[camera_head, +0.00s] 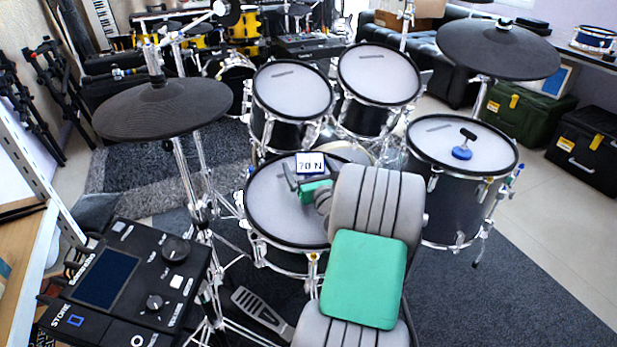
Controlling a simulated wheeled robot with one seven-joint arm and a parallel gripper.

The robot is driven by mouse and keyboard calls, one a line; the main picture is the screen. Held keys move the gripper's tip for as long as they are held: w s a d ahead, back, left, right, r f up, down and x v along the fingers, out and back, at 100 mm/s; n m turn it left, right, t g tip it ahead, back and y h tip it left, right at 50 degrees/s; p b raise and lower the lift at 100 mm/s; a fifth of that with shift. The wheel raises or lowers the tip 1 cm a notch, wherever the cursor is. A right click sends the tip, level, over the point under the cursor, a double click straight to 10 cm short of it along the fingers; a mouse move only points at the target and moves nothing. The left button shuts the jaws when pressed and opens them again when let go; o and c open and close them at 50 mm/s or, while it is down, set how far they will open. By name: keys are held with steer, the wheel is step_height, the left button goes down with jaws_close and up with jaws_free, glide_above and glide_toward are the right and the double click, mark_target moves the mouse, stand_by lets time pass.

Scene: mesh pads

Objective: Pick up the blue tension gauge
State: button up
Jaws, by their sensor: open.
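The blue tension gauge (462,153) is a small round blue base with a black T-shaped top. It stands on the white mesh head of the floor tom (490,150) at the right. My gripper (291,179) is open and appears empty. It shows over the snare drum (272,205) in the middle, well to the left of the gauge and apart from it. My grey and green arm hides the right part of the snare.
Two rack toms (291,90) (379,75) stand behind the snare. A black cymbal pad (498,48) overhangs behind the floor tom; another (163,107) is at left. A white "70 N" card (310,163) shows by my gripper. A drum module (125,285) is at front left.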

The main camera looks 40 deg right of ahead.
steer(key=shift+x, duration=1.1)
steer(key=shift+a, duration=0.1)
steer(key=c, duration=1.9)
steer(key=shift+c, duration=0.6)
steer(key=shift+r, duration=0.15)
